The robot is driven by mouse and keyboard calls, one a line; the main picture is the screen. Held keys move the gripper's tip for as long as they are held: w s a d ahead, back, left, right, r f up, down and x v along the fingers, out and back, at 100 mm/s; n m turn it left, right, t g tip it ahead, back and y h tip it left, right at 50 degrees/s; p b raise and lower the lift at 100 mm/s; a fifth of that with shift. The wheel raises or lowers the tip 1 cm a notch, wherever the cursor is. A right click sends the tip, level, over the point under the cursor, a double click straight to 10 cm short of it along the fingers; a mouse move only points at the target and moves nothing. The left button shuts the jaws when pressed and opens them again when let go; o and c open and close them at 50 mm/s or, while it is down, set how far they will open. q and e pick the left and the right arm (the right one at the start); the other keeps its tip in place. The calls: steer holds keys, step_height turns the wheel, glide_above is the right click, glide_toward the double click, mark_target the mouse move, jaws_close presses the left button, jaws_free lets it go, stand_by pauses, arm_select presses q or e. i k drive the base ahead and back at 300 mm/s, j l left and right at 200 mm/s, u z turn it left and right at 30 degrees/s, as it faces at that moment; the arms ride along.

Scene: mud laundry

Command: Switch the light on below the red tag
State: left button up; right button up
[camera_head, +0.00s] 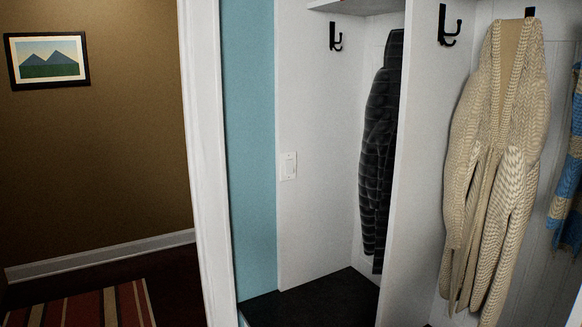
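A white light switch plate (288,166) is on the white side panel of the coat cubby, near the middle of the head view. Whether its switch is up or down is too small to tell. No clear red tag shows; only a tiny reddish bit is at the top edge, by the shelf above the cubby. Neither of my grippers is in view.
A dark jacket (379,150) hangs in the cubby above a black bench (318,298). A beige cardigan (497,150) hangs to the right. A white door frame (206,160) stands left, with a striped rug (95,308) beyond it.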

mark_target(289, 162)
steer(key=i+j+z, duration=0.1)
steer(key=z, duration=0.25)
steer(key=i+j+z, duration=0.15)
steer(key=z, duration=0.2)
steer(key=i+j+z, duration=0.15)
steer(key=z, duration=0.2)
steer(key=i+j, duration=0.2)
steer(key=j, duration=0.15)
steer(key=i+j+z, duration=0.1)
steer(key=j, duration=0.2)
steer(key=i+j+z, duration=0.1)
steer(key=i+j, duration=0.3)
steer(key=j, duration=0.3)
steer(key=i+j+z, duration=0.1)
steer(key=j, duration=0.3)
